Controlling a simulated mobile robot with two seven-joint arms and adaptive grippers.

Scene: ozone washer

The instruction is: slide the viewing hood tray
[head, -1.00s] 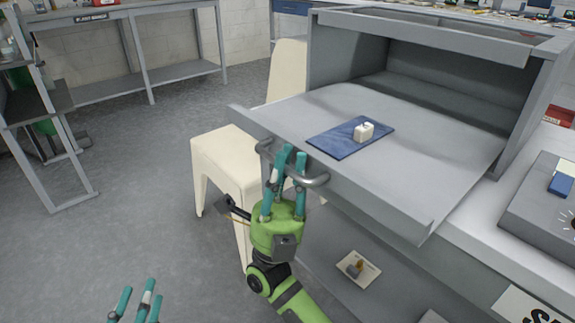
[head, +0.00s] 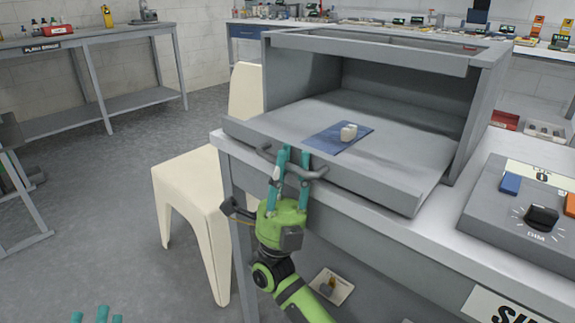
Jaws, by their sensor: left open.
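The viewing hood (head: 495,90) is a grey open-fronted box on the bench. Its grey tray (head: 390,170) sticks out of the front, with a curved handle (head: 319,173) on its front lip. A blue mat (head: 325,140) lies on the tray with a small white block (head: 349,132) on it. My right gripper (head: 293,160) is at the handle, its two teal fingers apart and crossing the bar. Whether they touch it, I cannot tell. My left gripper (head: 97,314) is open and empty at the bottom left edge, mostly cut off.
A cream chair (head: 190,190) stands left of the bench, close to my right gripper. A control box (head: 510,215) with a dial sits on the bench at the right. A small card (head: 330,287) with items is below the tray. Open floor lies to the left.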

